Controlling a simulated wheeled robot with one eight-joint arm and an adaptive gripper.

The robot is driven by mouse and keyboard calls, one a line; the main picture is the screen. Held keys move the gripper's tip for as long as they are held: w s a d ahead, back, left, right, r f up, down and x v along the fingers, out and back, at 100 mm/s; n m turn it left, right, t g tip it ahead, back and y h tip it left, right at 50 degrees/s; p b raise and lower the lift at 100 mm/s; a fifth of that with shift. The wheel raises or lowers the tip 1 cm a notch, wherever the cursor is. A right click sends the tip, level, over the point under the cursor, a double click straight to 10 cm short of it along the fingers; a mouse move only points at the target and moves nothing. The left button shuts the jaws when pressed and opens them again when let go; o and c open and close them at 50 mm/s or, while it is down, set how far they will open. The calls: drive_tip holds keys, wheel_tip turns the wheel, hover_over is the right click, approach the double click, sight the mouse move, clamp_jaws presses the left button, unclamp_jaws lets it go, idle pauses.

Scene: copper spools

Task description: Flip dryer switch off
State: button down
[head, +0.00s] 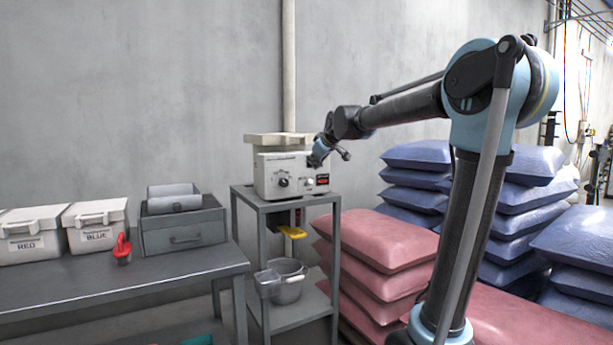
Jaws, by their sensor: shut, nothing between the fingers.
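The dryer appears to be the off-white box-shaped machine (268,187) on top of a grey metal stand against the wall. My gripper (344,155) is shut and empty. It is at the upper right of the machine's front, overlapping it in the picture. I cannot tell whether it touches the machine. My arm comes in from the right. The switch and its position are too small to make out.
The grey stand (262,207) holds a grey bucket (290,284) on its lower shelf. A grey table (100,290) at left bears white bins marked RED (25,246) and BLUE (98,238), a red-handled tool (122,250) and a grey box (180,222). Pink sacks (385,240) and blue sacks (515,190) crowd the right.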

drive_tip(key=shift+w+a+r, duration=0.25)
drive_tip(key=shift+w+a, duration=0.05)
drive_tip(key=shift+f, duration=0.1)
hover_over(308, 183)
drive_tip(key=shift+s+a+f, duration=0.15)
drive_tip(key=shift+f, duration=1.25)
drive_tip(key=shift+s+a+f, duration=0.1)
drive_tip(key=shift+a+f, duration=0.05)
drive_tip(key=shift+f, duration=1.25)
